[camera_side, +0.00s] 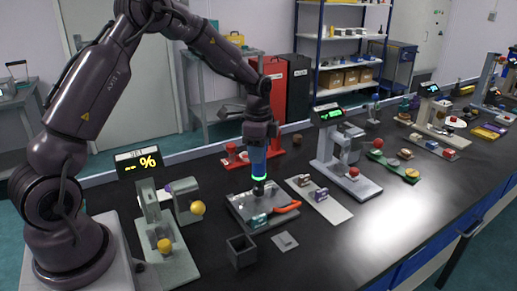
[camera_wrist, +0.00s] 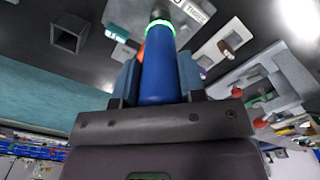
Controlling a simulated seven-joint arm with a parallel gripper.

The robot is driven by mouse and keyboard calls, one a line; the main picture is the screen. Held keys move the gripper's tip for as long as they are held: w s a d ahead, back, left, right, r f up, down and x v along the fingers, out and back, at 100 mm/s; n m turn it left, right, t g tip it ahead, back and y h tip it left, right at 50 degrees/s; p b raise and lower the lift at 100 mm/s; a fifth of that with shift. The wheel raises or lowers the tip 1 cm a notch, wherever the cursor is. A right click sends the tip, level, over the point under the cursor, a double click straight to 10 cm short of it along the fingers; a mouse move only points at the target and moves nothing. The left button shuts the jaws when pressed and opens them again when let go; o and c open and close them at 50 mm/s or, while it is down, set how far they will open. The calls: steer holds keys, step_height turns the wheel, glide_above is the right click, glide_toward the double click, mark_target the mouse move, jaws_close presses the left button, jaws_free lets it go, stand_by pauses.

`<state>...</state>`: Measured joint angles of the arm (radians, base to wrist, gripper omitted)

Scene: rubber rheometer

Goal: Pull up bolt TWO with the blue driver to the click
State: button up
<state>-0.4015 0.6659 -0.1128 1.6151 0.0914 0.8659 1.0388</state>
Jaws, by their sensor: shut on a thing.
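My gripper (camera_side: 258,148) is shut on the blue driver (camera_side: 258,164) and holds it upright, tip down. The driver has a lit green ring near its lower end, and the ring also shows in the wrist view (camera_wrist: 160,25). In that view the blue body (camera_wrist: 160,75) stands between the two fingers. The driver's dark tip is over a grey metal plate (camera_side: 236,203) with small parts on it. Bolt TWO and its label cannot be made out; I cannot tell whether the tip is seated on a bolt.
Orange-handled pliers (camera_side: 287,208) lie at the plate's right. A dark open box (camera_side: 241,252) and a small flat plate (camera_side: 285,241) are in front. A display reading "-- %" (camera_side: 138,160) stands left. A pale tray (camera_side: 330,208) and a green-screen machine (camera_side: 345,182) stand right.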

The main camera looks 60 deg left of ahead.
steer(key=shift+f, duration=0.6)
stand_by(2.1)
steer(key=shift+r, duration=2.55)
stand_by(0.3)
